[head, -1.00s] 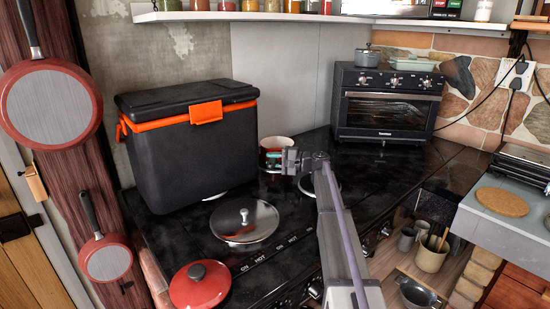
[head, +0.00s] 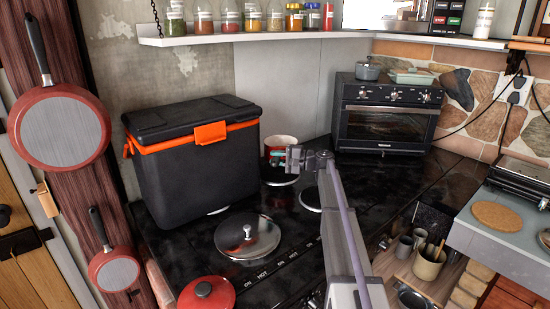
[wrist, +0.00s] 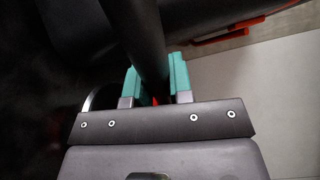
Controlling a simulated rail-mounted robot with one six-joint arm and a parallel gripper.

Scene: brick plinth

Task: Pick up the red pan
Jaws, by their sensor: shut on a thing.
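The red pan (head: 281,140), with a pale inside and red rim, is in the middle of the head view, right of the black cooler. It appears raised above a round burner (head: 281,181). My gripper (head: 277,157) is in front of it, partly covering it. In the wrist view my gripper (wrist: 151,76) has teal fingers on both sides of a thick black handle (wrist: 146,35) and is shut on it. A small bit of red shows between the fingers. Most of the pan's body is hidden in the wrist view.
The black cooler (head: 195,165) with orange trim stands close left of the pan. A toaster oven (head: 385,115) stands behind right. Jars line the shelf (head: 215,38) above. Two other red pans hang at left.

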